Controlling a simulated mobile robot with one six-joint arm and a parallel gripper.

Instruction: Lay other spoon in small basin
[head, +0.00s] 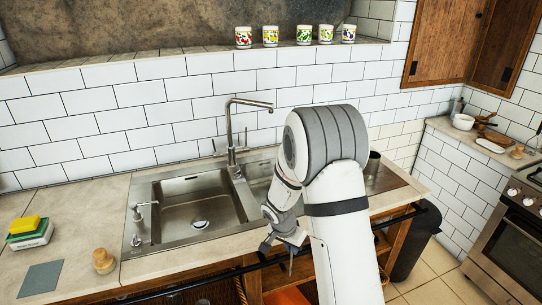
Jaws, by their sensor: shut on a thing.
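My gripper (283,243) is in front of the sink, low over the counter's front edge and right of the large basin. It is shut on a thin thing, too small and dark here to make out as a spoon. The large basin (180,210) is on the left of the steel sink, with a bright round spot on its floor. The small basin (258,172) is right of the tap, and my arm hides most of it. I cannot see whether anything lies in it. No other spoon can be made out.
A tall tap (231,135) rises behind the basins, and a soap dispenser (137,222) stands at the sink's left. Sponges (28,232), a grey cloth (40,279) and a wooden-topped brush (103,261) are on the left counter. A dark cup (373,162) stands right of my arm.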

